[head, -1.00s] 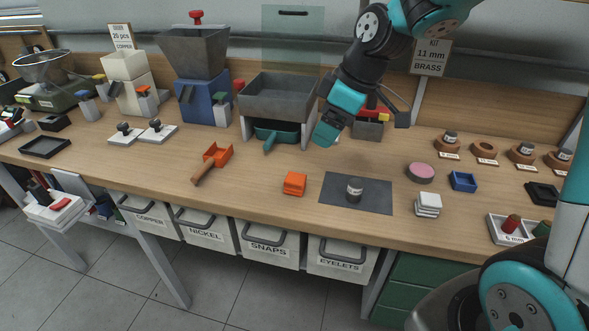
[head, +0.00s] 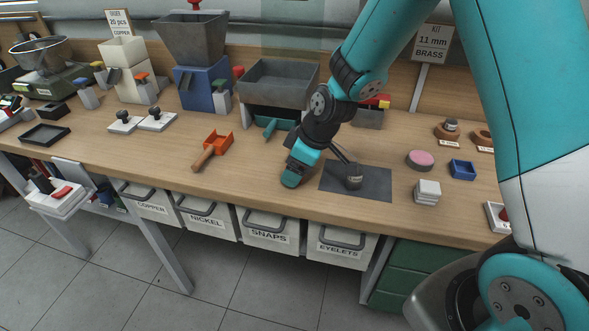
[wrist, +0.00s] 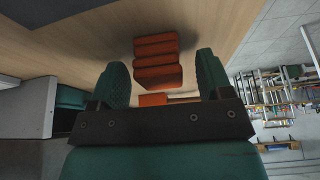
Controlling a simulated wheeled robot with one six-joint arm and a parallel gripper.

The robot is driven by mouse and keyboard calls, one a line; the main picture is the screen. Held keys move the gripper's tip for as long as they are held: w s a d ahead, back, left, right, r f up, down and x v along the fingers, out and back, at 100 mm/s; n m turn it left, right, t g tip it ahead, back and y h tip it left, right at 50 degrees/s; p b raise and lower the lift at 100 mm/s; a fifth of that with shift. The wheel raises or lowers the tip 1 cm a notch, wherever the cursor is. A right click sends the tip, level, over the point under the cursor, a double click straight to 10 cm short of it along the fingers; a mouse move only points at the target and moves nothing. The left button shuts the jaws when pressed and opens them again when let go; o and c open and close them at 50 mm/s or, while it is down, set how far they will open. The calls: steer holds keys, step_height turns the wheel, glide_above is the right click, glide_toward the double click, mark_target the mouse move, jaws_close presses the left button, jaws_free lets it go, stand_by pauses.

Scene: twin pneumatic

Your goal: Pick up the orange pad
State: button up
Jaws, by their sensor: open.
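The orange pad stack (wrist: 157,55) lies on the wooden bench. In the wrist view several orange layers show just beyond and between the fingertips. My gripper (wrist: 161,78) is open, with one green finger on each side of the stack's near end. I cannot tell whether the fingers touch it. In the head view my gripper (head: 291,178) is low over the bench, left of the dark mat, and hides the orange stack.
A dark mat (head: 376,189) with a small dark cylinder (head: 354,181) lies right of my gripper. A white pad stack (head: 427,191) is further right. An orange scoop (head: 218,143) lies to the left. The bench's front edge is close.

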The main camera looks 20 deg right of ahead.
steer(key=shift+w+a+f, duration=0.1)
steer(key=shift+f, duration=0.3)
steer(key=c, duration=1)
steer(key=shift+r, duration=0.1)
step_height(320, 180, up, 20)
steer(key=shift+o, duration=0.4)
